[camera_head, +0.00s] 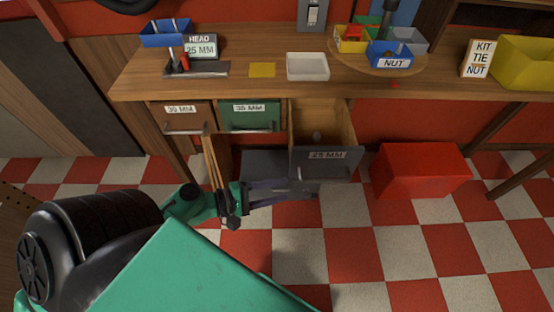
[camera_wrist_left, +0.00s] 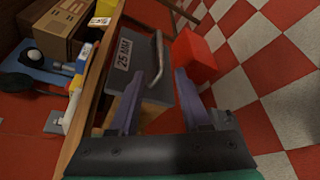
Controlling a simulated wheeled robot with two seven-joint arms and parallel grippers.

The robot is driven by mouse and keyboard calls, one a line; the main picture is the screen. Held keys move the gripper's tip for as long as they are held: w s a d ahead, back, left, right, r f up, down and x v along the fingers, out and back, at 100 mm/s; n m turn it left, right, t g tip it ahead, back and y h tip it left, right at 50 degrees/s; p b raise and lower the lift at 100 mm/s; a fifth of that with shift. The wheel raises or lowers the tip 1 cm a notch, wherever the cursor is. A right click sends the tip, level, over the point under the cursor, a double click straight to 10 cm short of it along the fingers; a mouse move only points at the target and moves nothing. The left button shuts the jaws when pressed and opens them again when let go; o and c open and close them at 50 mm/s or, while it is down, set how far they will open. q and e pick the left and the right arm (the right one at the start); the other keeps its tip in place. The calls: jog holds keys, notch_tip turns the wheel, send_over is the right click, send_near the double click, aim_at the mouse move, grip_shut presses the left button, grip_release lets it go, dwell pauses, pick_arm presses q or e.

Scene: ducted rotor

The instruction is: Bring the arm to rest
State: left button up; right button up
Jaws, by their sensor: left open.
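My left gripper (camera_head: 309,186) is in front of the workbench, just below the front of the open drawer labelled 25 MM (camera_head: 326,162). In the left wrist view its two fingers (camera_wrist_left: 158,88) are spread apart with nothing between them, and the drawer front (camera_wrist_left: 138,72) with its bar handle shows beyond and between them. I cannot tell whether a finger touches the drawer. My right gripper is in neither view.
A red box (camera_head: 422,171) stands on the checkered floor right of the drawer. The green drawer (camera_head: 249,117) and another drawer (camera_head: 183,118) are shut. The bench top (camera_head: 213,92) carries bins, a white tray (camera_head: 308,67) and signs.

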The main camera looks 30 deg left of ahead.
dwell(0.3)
pick_arm(q)
jog(key=s+a+f+m+g+y, duration=0.1)
jog(key=s+a+f+y, duration=0.1)
jog(key=f, duration=0.6)
jog(key=s+a+f+m+g+y, duration=0.1)
jog(key=s+a+f+g+y, duration=0.15)
jog(key=f, duration=0.55)
jog(key=s+a+f+m+g+y, duration=0.1)
jog(key=s+a+f, duration=0.15)
jog(key=f, duration=0.55)
jog(key=s+f+m+g+y, duration=0.4)
jog(key=s+f+m+g, duration=0.2)
jog(key=s+f+m, duration=1)
jog(key=shift+a+f+g, duration=0.15)
jog(key=shift+a+g, duration=0.1)
jog(key=shift+g, duration=0.1)
